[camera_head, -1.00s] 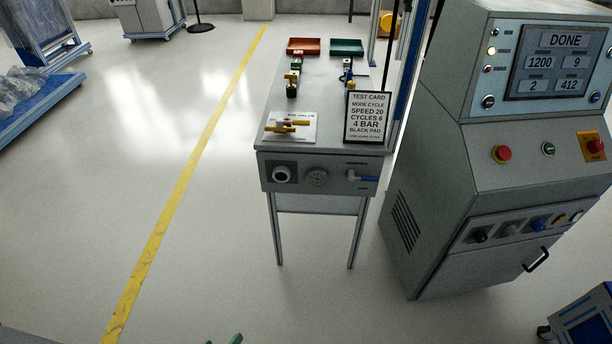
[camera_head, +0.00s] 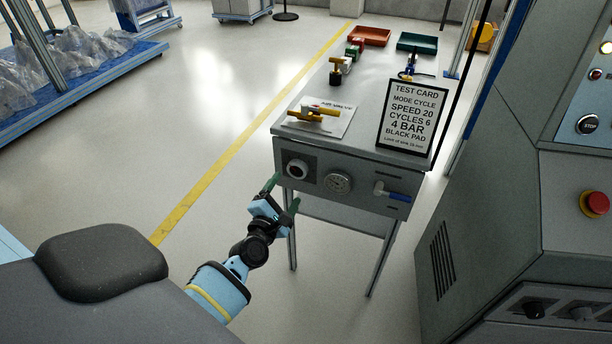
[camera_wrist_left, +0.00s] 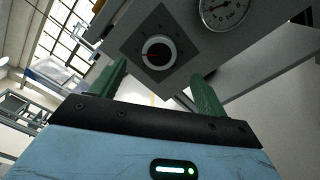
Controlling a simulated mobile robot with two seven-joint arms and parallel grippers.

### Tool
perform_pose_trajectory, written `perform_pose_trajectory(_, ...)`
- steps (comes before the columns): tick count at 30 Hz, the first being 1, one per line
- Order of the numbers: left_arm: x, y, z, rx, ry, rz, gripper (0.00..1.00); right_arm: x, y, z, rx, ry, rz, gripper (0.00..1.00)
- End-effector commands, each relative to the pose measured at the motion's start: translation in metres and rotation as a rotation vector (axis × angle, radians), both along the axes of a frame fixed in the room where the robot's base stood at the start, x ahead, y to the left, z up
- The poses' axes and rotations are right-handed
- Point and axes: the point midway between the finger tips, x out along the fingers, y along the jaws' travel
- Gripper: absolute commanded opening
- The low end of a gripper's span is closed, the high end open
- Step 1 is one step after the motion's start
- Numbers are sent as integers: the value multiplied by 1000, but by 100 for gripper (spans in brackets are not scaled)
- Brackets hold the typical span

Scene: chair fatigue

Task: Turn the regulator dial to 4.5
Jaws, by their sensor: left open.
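The regulator dial (camera_head: 297,169) is a round knob with a pale rim on a dark square plate, at the left of the table's front panel. In the left wrist view the dial (camera_wrist_left: 157,52) shows a dark face with a red mark toward its left side; the scale around it is too small to read. The pressure gauge (camera_head: 338,183) is right of it and shows partly in the left wrist view (camera_wrist_left: 226,10). My left gripper (camera_head: 283,193) is open and empty, its green fingers just below and in front of the dial, apart from it. My right gripper is not in view.
A blue-handled valve (camera_head: 392,193) is at the panel's right. The test card (camera_head: 408,117), reading 4 BAR, stands on the table (camera_head: 345,143) beside a yellow-handled part (camera_head: 314,113). A grey machine (camera_head: 480,235) stands close on the right.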

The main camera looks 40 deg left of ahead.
Motion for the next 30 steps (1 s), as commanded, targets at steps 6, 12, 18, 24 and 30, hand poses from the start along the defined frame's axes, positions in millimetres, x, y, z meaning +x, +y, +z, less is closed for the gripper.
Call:
perform_pose_trajectory(6,15,3,0,4,0,-2,75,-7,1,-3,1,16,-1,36)
perform_pose_trajectory(12,44,10,0,7,1,-2,75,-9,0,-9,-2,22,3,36)
perform_pose_trajectory(18,66,15,0,6,1,-2,75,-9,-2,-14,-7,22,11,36)
perform_pose_trajectory(24,75,18,0,7,2,-3,75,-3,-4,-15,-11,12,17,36)
perform_pose_trajectory(30,75,18,0,7,2,-3,75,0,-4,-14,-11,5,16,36)
